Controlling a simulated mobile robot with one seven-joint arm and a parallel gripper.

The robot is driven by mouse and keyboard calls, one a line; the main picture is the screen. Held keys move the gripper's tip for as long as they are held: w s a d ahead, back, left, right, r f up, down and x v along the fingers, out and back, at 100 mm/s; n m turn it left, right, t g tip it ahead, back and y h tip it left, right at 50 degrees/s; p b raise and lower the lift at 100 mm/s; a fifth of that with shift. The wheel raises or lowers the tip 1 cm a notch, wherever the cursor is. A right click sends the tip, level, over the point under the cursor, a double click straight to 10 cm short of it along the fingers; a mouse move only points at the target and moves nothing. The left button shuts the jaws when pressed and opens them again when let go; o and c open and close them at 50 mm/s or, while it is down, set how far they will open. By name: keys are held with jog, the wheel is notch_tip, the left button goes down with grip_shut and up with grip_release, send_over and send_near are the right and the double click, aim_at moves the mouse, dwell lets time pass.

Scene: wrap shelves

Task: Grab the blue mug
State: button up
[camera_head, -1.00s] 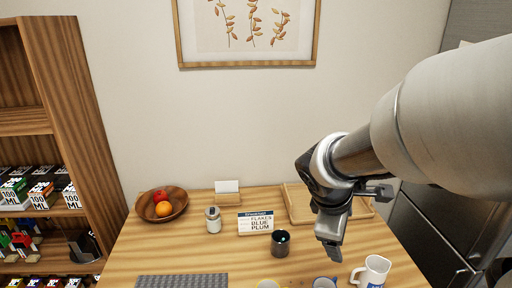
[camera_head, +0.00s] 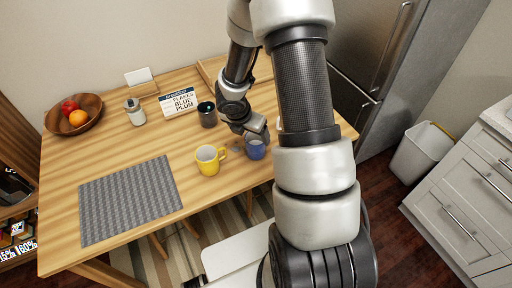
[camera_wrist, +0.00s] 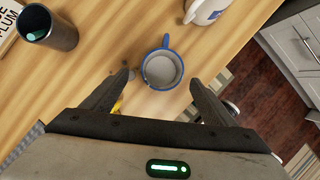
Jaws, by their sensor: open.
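The blue mug (camera_head: 256,151) stands upright on the wooden table near its front edge, right of the yellow mug, in the head view. In the wrist view the blue mug (camera_wrist: 162,71) is seen from above, with a grey inside and its handle pointing toward the top. My gripper (camera_head: 257,131) is above and just behind the mug in the head view. In the wrist view my gripper (camera_wrist: 160,80) has its fingers spread, one on each side of the mug in the picture, with nothing held. Whether they reach down to the mug's height is unclear.
A yellow mug (camera_head: 208,162) stands close on the left. A dark cup (camera_head: 207,115) stands behind. A white mug (camera_wrist: 205,10) is near the top of the wrist view. A grey placemat (camera_head: 130,198), sign (camera_head: 181,102), jar (camera_head: 135,112) and fruit bowl (camera_head: 75,115) occupy the left side.

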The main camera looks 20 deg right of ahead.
aim_at(257, 142)
jog(key=b+x, duration=0.1)
jog(key=x, duration=0.8)
jog(key=shift+s+d, duration=0.1)
jog(key=shift+d, duration=0.1)
jog(key=shift+c, duration=0.4)
jog(key=c, duration=1.3)
jog(key=shift+r, duration=0.2)
